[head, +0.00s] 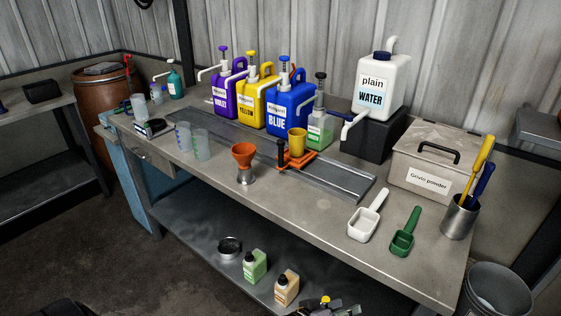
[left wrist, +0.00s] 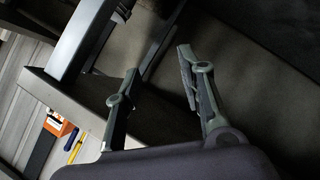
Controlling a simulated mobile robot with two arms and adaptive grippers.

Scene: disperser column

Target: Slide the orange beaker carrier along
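The orange beaker carrier (head: 299,162) sits on the long grey rail (head: 335,180) on the bench, right of the rail's middle. A yellow beaker (head: 297,142) stands upright on it, and a black upright handle (head: 281,155) rises at its left side. My left gripper (head: 327,307) shows only in part at the bottom edge of the head view, well below and apart from the carrier. In the left wrist view its two fingers (left wrist: 158,82) are spread apart with nothing between them. My right gripper is not in view.
Purple, yellow and blue pump jugs (head: 290,107) stand behind the rail. An orange funnel (head: 243,155) and clear beakers (head: 201,144) stand in front of it. White (head: 363,224) and green (head: 403,242) scoops lie near the right front. The rail's right stretch is clear.

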